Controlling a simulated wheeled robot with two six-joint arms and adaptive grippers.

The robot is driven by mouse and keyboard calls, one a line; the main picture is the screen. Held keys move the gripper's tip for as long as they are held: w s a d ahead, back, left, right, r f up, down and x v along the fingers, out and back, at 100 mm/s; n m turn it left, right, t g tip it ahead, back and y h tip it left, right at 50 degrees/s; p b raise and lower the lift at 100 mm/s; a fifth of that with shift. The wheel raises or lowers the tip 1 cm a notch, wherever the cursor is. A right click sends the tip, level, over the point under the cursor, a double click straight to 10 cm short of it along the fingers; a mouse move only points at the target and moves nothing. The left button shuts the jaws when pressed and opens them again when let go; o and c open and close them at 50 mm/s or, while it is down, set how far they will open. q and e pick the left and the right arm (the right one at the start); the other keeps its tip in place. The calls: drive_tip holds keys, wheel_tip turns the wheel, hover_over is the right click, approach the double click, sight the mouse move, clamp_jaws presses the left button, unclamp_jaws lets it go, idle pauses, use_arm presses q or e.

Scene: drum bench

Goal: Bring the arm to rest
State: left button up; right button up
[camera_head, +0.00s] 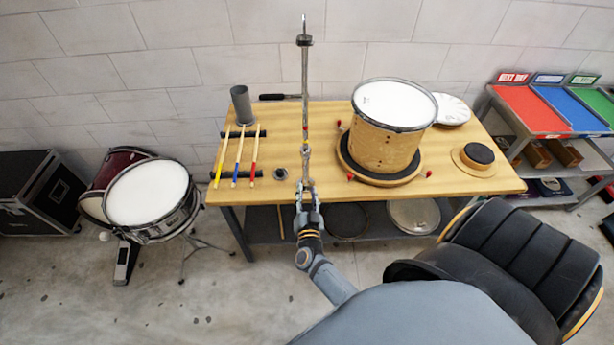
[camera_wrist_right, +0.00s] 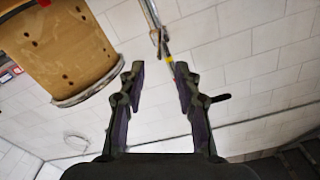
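My right gripper (camera_head: 308,192) is at the front edge of the wooden bench (camera_head: 330,118), in front of a thin upright metal stand (camera_head: 305,85). In the right wrist view the fingers of this gripper (camera_wrist_right: 160,78) are apart. Nothing is held between them, and the wall shows through the gap. A thin rod with a yellow and red mark (camera_wrist_right: 168,57) shows beyond the fingertips, near the right finger. My left gripper is not in view.
A wooden drum (camera_head: 386,145) stands on a round base on the bench; it also shows in the wrist view (camera_wrist_right: 60,45). Three banded sticks (camera_head: 238,155) and a grey cup (camera_head: 241,104) are on the left. A snare drum (camera_head: 148,195) stands left of the bench.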

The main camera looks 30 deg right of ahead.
drive_tip(key=shift+s+a+f, duration=0.1)
drive_tip(key=shift+s+f, duration=0.05)
idle(0.4)
drive_tip(key=s+a+f+n+g+y+b, duration=0.25)
drive_tip(key=s+f, duration=0.25)
drive_tip(key=f, duration=0.6)
drive_tip(key=s+a+f+n+g+y+b, duration=0.1)
drive_tip(key=s+f+n+y+b, duration=0.25)
drive_tip(key=f, duration=0.75)
drive_tip(key=s+a+f+n+g+y+b, duration=0.25)
drive_tip(key=s+f, duration=0.25)
drive_tip(key=f, duration=0.6)
drive_tip(key=s+d+f+n+g+b, duration=0.1)
drive_tip(key=s+f+g, duration=0.1)
drive_tip(key=s+f, duration=0.3)
drive_tip(key=s+d+f+g+b, duration=0.2)
drive_tip(key=s+f, duration=0.3)
drive_tip(key=s, duration=0.6)
drive_tip(key=s+d+f+n+g+b, duration=0.1)
drive_tip(key=s+f+g, duration=0.3)
drive_tip(key=s, duration=0.4)
drive_tip(key=shift+s+d+f+n+b, duration=0.15)
drive_tip(key=shift+s+f+n+b, duration=0.2)
drive_tip(key=shift+f, duration=0.5)
